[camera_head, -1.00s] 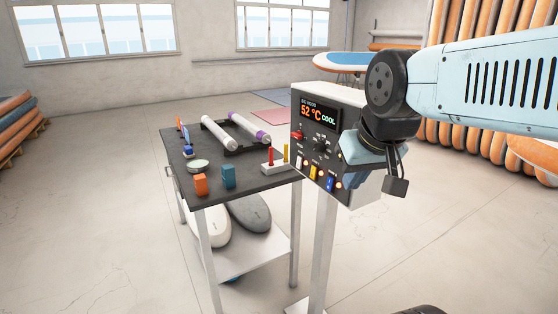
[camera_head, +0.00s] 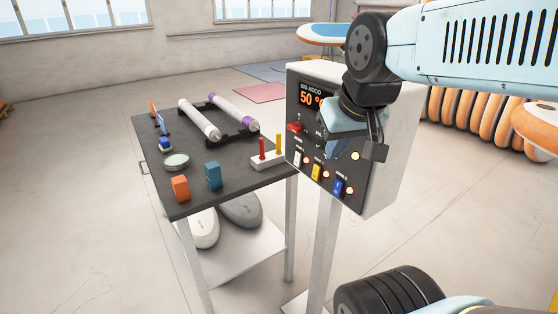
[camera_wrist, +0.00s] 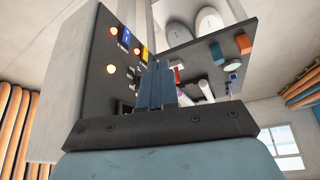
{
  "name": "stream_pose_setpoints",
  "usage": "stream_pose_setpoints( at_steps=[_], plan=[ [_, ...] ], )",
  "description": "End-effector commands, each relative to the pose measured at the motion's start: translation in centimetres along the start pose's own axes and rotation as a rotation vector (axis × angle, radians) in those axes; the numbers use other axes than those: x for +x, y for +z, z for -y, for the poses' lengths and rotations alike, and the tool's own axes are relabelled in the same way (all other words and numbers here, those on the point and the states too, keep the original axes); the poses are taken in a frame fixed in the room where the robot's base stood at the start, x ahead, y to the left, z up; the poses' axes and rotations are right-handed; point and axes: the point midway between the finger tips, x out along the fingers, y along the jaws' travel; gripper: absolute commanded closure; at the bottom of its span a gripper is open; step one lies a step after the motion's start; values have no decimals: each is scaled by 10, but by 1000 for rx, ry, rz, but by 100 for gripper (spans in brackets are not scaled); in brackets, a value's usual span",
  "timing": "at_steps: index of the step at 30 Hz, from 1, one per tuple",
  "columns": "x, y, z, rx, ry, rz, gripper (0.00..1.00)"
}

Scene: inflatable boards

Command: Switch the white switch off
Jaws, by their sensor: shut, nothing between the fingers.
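The white switch (camera_head: 297,159) is at the lower left of the control box front (camera_head: 308,115), left of a yellow switch (camera_head: 316,172) and a blue switch (camera_head: 338,188). A small orange lamp glows beside it. My gripper (camera_head: 331,148) is shut and empty, in front of the panel, to the right of the white switch and above the yellow one. It covers part of the display and knob area. In the wrist view, the shut fingers (camera_wrist: 157,85) point at the panel, with the blue switch (camera_wrist: 125,35) beyond; I cannot make out the white switch there.
A dark table (camera_head: 200,190) stands left of the box, holding rolled tubes, a white block with red and yellow pegs (camera_head: 266,156), and orange and teal blocks. Open floor lies in front.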

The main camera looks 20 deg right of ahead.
Motion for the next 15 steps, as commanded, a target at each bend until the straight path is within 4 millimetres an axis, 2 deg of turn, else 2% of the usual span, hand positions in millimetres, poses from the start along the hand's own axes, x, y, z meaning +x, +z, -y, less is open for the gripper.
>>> stream_pose_setpoints(
  at_steps=[8,15],
  plan=[
    [8,-3,0,-9,21,56,100],
    [40,-13,-4,-41,134,247,100]
  ],
)
